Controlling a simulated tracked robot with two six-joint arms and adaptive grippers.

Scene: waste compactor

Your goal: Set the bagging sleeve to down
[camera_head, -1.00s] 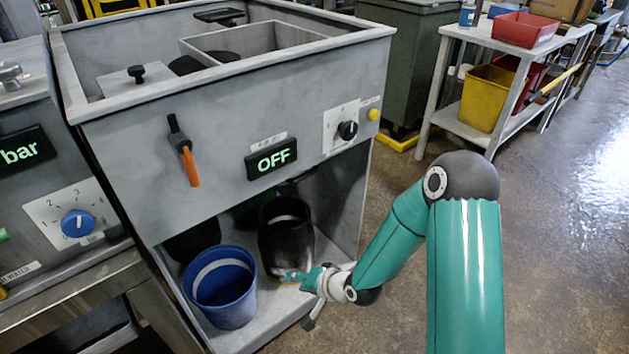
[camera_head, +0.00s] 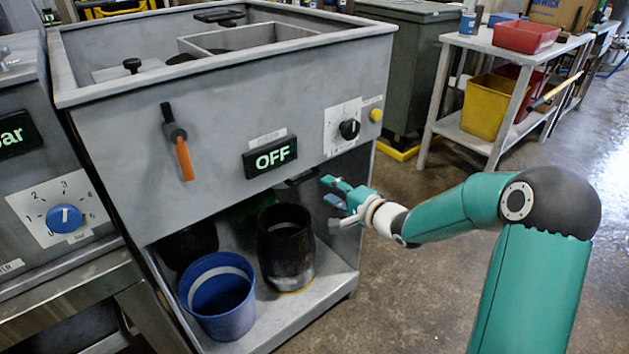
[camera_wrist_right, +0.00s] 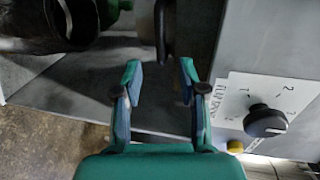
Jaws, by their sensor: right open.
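The black sleeve-like cylinder (camera_head: 286,255) stands upright in the open bay under the grey compactor, its lower end at the bay floor. Whether it touches the floor is unclear. Part of it, with its round opening, shows at the top left of the right wrist view (camera_wrist_right: 48,25). My right gripper (camera_head: 327,190) is open and empty, above and right of the cylinder at the bay's right side, apart from it. Its two fingers (camera_wrist_right: 160,78) stand apart in the wrist view. My left gripper is out of view.
A blue bucket (camera_head: 218,305) stands left of the cylinder. The compactor front (camera_head: 225,95) carries an orange-handled lever (camera_head: 184,158), an OFF display (camera_head: 270,157), a black knob (camera_head: 349,129) and a yellow button (camera_head: 376,115). The floor (camera_head: 410,300) at right is open.

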